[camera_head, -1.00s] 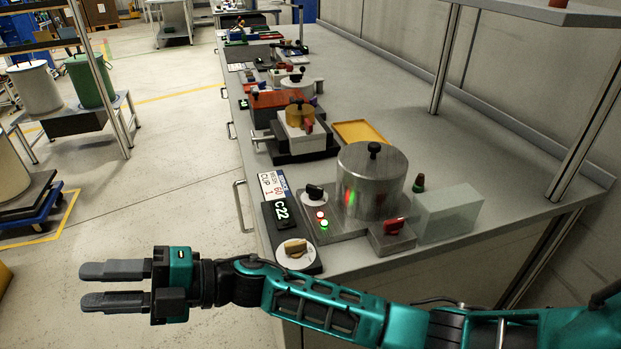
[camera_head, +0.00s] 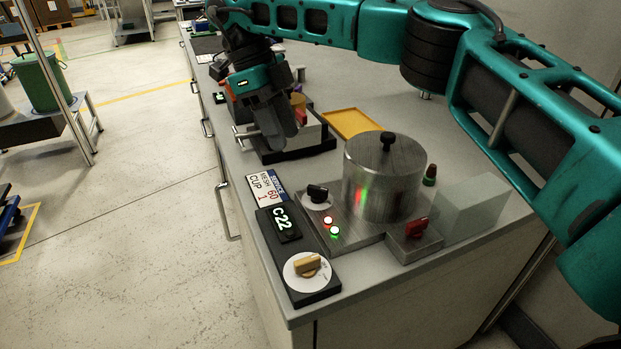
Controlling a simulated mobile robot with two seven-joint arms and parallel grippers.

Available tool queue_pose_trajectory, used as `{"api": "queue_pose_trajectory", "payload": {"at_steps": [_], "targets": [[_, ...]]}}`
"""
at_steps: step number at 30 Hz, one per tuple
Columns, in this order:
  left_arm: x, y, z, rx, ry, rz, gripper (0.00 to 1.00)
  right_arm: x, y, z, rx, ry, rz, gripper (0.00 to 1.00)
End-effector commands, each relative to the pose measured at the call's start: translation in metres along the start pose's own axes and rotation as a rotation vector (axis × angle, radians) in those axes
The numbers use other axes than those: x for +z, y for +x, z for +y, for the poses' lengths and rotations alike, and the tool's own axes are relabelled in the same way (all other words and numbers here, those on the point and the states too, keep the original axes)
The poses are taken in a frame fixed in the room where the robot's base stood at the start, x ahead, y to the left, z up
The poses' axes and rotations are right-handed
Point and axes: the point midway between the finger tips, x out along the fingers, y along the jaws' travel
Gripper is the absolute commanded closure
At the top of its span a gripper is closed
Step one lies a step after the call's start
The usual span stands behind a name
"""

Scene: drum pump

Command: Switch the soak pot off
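The soak pot seems to be the brushed metal cylinder (camera_head: 381,180) with a black lid knob, standing on a metal base. On the base are a black knob (camera_head: 317,194), a red-lit lamp (camera_head: 327,220), a green-lit lamp (camera_head: 335,232) and a red switch (camera_head: 416,228). My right gripper (camera_head: 272,125) points down beyond the pot, over another device, apart from the pot's controls. Its fingers overlap, so their gap is unclear. My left gripper is out of view.
A label plate (camera_head: 267,188) lies left of the pot. A yellow tray (camera_head: 352,124) is behind it, and a pale translucent block (camera_head: 470,208) and a small green-and-red piece (camera_head: 430,175) are to its right. My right arm spans the top and right.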

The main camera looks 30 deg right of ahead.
Motion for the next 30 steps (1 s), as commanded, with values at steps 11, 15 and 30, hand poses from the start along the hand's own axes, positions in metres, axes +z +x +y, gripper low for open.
{"api": "queue_pose_trajectory", "payload": {"at_steps": [11, 15, 30], "targets": [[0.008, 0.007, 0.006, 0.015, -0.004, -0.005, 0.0, -0.014, 0.029, -0.012, -0.033, 0.034, 0.03, 0.62], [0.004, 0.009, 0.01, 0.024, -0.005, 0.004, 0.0, -0.015, 0.058, -0.013, -0.032, 0.033, 0.03, 0.62], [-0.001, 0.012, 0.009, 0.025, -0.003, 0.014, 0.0, -0.016, 0.118, -0.014, -0.033, 0.034, 0.026, 0.62]]}}
